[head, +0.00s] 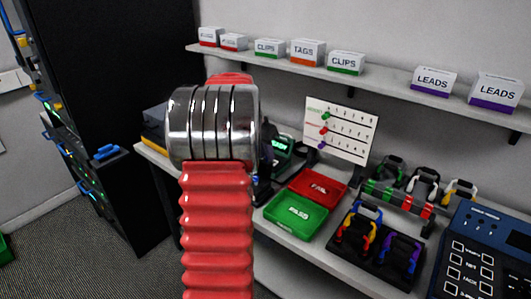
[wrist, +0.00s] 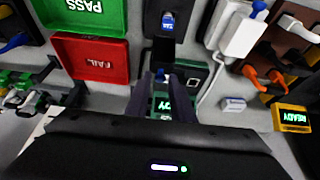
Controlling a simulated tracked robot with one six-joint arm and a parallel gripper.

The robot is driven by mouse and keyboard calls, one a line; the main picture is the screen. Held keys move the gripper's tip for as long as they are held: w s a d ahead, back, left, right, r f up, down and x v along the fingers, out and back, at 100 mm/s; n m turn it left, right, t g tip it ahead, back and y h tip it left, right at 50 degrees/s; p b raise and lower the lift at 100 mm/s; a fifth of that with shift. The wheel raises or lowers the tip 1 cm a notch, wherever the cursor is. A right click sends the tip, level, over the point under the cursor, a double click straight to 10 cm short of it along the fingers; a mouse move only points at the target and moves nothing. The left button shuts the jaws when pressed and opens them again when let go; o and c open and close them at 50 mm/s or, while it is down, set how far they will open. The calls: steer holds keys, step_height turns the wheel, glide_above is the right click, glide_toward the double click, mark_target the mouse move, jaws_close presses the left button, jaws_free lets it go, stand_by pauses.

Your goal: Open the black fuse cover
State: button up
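In the wrist view, a black upright housing (wrist: 153,25) with a small blue marked part (wrist: 167,20) stands at the top middle. It looks like the fuse unit. I cannot make out the edge of its cover or tell whether it is open or closed. Whether the fingertips touch the housing is unclear. Part of a green lit display (wrist: 162,104) shows between the fingers. In the head view, my red and chrome arm hides the gripper and most of this area.
A green PASS tray (head: 297,213) and a red FAIL tray (head: 318,187) lie on the bench beside my arm. A white box with a cable (wrist: 238,32) stands right of the housing. Cable racks (head: 378,245) and a blue panel (head: 480,255) fill the bench's right.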

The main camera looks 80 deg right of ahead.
jaws_close()
stand_by(0.3)
steer(key=shift+w+a+r, duration=0.1)
steer(key=shift+w+a, duration=0.15)
steer(key=shift+a, duration=0.2)
steer(key=shift+w+a+r, duration=0.1)
steer(key=shift+w+a, duration=0.15)
steer(key=shift+a, duration=0.2)
steer(key=shift+a+f, duration=0.15)
steer(key=shift+f, duration=0.05)
jaws_free()
steer(key=shift+w, duration=0.1)
steer(key=o, duration=0.3)
steer(key=shift+r, duration=0.1)
steer(key=shift+r, duration=0.15)
steer(key=v, duration=1.3)
steer(key=shift+r, duration=0.2)
